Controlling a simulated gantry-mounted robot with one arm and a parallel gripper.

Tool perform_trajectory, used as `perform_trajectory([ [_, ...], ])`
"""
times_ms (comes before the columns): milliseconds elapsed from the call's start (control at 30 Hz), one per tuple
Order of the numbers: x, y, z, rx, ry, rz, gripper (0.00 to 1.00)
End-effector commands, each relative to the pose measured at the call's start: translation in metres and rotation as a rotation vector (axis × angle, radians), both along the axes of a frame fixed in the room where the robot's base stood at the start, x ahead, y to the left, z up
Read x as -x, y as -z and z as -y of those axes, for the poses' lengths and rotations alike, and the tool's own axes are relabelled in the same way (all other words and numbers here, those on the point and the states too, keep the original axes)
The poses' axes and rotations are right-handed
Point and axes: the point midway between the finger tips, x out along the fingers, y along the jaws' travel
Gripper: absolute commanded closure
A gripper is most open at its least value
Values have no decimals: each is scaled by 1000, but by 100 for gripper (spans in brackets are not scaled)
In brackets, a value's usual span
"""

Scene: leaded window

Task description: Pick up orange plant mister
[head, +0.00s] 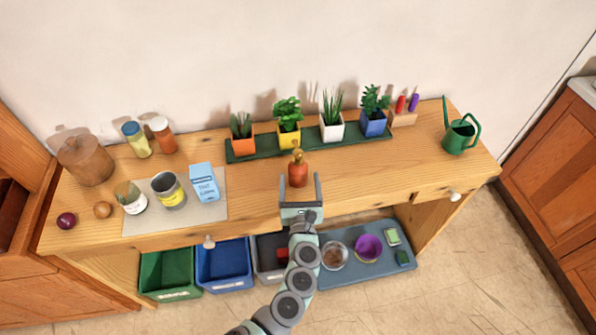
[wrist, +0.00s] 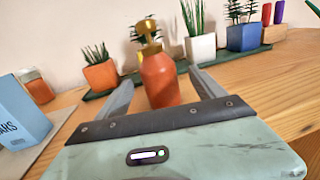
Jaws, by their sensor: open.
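The orange plant mister (head: 298,174) stands upright on the wooden table, in front of the green plant tray, with a brass-coloured spray top. It also shows in the wrist view (wrist: 160,80), between and a little beyond the two fingers. My gripper (head: 300,180) is open, with one finger on each side of the mister; in the wrist view the fingers (wrist: 162,84) are spread apart. I cannot tell whether either finger touches it. The mister's lower front is partly hidden by my gripper in the wrist view.
Several potted plants stand on the green tray (head: 262,151) behind the mister. A blue and white carton (head: 204,182) and a grey can (head: 168,190) stand on a mat to the left. A green watering can (head: 459,136) is at the right. The table right of the mister is clear.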

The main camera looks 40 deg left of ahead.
Motion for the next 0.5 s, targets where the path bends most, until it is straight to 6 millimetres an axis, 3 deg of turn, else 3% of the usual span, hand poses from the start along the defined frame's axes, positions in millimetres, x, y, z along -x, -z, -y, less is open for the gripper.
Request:
perform_trajectory([
  [100, -10, 1, -13, 1, -7, 2, 21],
  [500, -29, -1, -33, 3, -7, 1, 21],
])
